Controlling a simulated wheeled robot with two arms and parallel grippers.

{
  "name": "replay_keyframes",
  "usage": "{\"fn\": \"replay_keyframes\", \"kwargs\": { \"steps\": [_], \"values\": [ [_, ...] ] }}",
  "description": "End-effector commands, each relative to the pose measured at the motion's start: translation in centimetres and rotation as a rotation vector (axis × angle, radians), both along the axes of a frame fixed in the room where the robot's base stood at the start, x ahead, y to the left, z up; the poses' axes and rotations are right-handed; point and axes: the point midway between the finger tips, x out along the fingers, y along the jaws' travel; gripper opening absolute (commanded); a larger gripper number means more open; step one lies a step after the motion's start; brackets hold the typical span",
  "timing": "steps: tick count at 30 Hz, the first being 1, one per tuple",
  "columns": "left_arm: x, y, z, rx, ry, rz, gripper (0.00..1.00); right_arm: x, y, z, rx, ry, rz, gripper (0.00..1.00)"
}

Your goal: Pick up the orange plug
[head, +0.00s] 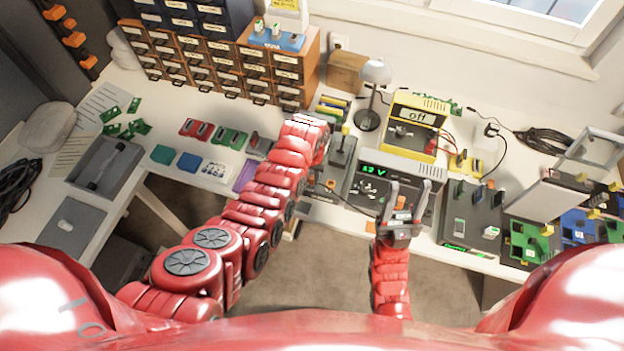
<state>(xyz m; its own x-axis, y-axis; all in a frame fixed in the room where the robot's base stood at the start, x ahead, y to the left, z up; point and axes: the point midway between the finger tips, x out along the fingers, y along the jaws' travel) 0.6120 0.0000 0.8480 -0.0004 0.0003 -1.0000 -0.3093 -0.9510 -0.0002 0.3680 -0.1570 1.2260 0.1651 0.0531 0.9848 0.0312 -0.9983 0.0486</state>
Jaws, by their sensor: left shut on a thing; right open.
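My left arm reaches across the front of the bench, and its gripper (324,152) points down at the bench, largely hidden by its own red wrist. A small orange piece, which looks like the orange plug (331,184), shows just below that wrist. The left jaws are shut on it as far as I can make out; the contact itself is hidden. My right gripper (405,197) is open and empty, its two fingers upright in the picture in front of the grey power supply (371,196), which has a green display.
A yellow box marked "off" (416,112) stands behind the power supply. A desk lamp (375,72) and brown drawer cabinets (232,68) stand at the back. Green and blue holders (530,245) crowd the right. Coloured parts (190,161) lie left of my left arm.

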Motion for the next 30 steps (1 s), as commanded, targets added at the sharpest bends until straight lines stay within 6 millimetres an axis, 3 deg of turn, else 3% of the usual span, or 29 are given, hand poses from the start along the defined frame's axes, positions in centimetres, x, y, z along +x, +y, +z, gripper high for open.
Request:
{"fn": "replay_keyframes", "kwargs": {
  "steps": [17, 25, 29, 30],
  "values": [
    [0.2, 0.0, 0.3, 0.0, -0.004, 0.0, 0.0, 0.0, 0.0, -0.3, 0.0, 0.0, 0.0, 0.5],
    [0.1, -0.1, 1.6, -0.003, -0.006, 0.001, 0.0, 0.0, 0.0, -1.4, 0.0, 0.0, 0.0, 0.5],
    [0.1, -0.1, 3.1, -0.004, -0.008, 0.0, 0.0, 0.0, 0.0, -3.0, 0.0, 0.0, 0.0, 0.5],
    [-0.5, -0.1, 3.2, -0.002, -0.004, -0.001, 0.0, 0.0, 0.0, -2.9, 0.0, 0.0, 0.0, 0.5]
  ]
}}
